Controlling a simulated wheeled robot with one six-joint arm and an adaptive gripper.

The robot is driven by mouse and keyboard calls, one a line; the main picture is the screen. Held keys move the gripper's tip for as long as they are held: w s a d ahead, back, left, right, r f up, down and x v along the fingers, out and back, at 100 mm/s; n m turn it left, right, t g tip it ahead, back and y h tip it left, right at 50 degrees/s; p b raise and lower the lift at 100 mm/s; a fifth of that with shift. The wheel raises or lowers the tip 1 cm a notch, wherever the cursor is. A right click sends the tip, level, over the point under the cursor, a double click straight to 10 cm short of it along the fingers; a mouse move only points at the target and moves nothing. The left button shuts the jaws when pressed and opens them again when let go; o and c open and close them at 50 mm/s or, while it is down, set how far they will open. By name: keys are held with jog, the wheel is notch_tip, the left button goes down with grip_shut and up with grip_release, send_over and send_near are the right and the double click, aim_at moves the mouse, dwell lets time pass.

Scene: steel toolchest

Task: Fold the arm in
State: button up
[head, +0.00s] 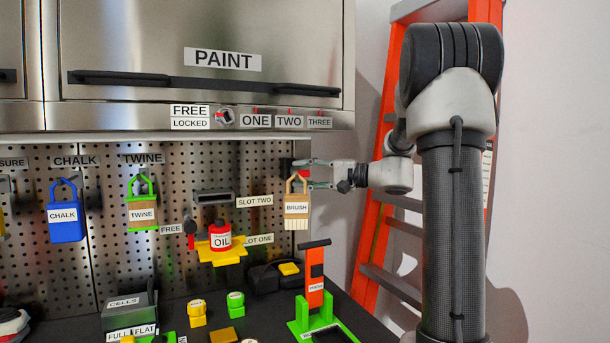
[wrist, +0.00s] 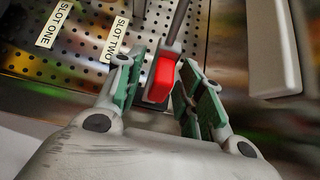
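My gripper (head: 312,174) is at the end of my outstretched arm, just beside the top of the tan brush holder (head: 297,211) labelled BRUSH at the right end of the pegboard. Its fingers are apart, one above the other in the head view. In the wrist view my gripper (wrist: 165,98) has its green-padded fingers on either side of a red block (wrist: 160,80) on a dark rod, with a gap visible at least on the right. The red piece shows small in the head view (head: 302,163). I cannot tell whether a finger touches the brush's loop.
The steel cabinet (head: 215,105) labelled PAINT overhangs the pegboard (head: 180,275). An orange ladder (head: 374,232) stands close behind my arm. The oil can (head: 221,238) sits on a yellow shelf. Below, an orange-and-black tool (head: 315,285) stands in a green stand on the worktop.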

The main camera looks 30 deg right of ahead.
grip_shut()
jog(key=shift+a+m+t+h, duration=0.8)
jog(key=shift+t+h, duration=0.2)
jog(key=shift+h, duration=0.1)
jog(key=shift+w+a+m+t+h, duration=0.1)
jog(key=shift+a+m+t+h, duration=0.15)
jog(key=shift+m+t+h, duration=0.35)
jog(key=shift+h, duration=0.3)
grip_release()
jog(key=shift+d, duration=0.1)
jog(key=v, duration=1.2)
